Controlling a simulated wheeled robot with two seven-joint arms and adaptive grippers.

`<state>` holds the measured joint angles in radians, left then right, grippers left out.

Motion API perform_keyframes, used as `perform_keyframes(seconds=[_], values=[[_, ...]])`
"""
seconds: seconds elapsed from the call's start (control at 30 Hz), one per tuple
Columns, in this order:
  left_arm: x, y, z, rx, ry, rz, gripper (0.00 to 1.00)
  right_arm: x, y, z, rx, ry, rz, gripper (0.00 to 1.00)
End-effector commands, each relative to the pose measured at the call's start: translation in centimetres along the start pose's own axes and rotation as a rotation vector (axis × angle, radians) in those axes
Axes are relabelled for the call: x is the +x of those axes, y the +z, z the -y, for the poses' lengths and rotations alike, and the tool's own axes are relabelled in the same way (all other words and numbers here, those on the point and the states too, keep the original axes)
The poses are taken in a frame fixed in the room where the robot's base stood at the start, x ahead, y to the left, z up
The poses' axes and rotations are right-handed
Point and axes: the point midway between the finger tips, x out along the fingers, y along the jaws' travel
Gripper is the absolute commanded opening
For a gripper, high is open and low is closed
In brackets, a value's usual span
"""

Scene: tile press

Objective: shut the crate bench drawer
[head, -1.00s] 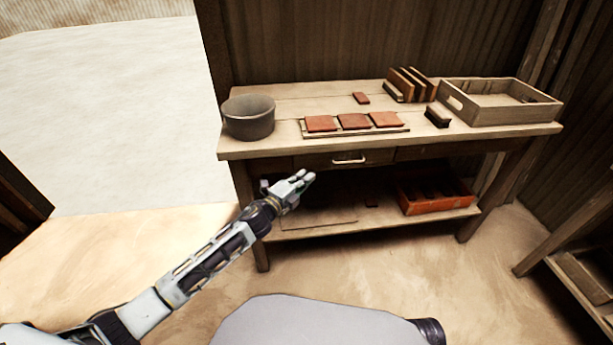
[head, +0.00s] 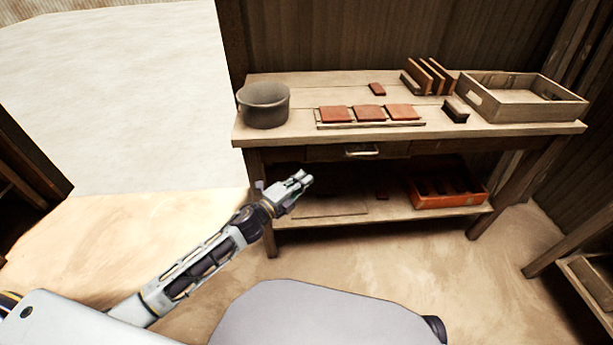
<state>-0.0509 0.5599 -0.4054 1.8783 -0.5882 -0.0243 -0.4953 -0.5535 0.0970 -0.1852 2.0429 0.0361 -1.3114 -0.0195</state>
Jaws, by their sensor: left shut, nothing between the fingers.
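The crate bench (head: 300,83) is a wooden workbench that stands against the plank wall. Its drawer (head: 326,153) is under the top at the left of centre, with a pale bar handle (head: 362,151). The drawer front looks about flush with the apron beside it; any small gap is too fine to tell. My left gripper (head: 303,180) is shut and empty. In the picture it shows just below and left of the drawer, apart from the handle and in front of the lower shelf. My right gripper is not in view.
On the benchtop are a grey bucket (head: 264,107), a board with three red tiles (head: 369,113), a brush (head: 455,112), a tile rack (head: 428,77) and a wooden crate (head: 530,112). An orange crate (head: 446,201) sits on the lower shelf. Floor in front is clear.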

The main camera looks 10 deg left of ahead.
Motion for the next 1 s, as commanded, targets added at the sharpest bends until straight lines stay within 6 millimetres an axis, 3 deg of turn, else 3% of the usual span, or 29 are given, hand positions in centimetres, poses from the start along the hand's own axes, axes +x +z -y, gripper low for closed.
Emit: perform_keyframes(seconds=[0.3, 1.0], values=[[-1.03, 0.0, 0.03, 0.001, 0.0, 0.0, 0.0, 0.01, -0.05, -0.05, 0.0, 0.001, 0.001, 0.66], [-1.04, 0.13, -0.07, -0.032, 0.004, 0.006, 0.0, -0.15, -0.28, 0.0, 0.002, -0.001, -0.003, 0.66]])
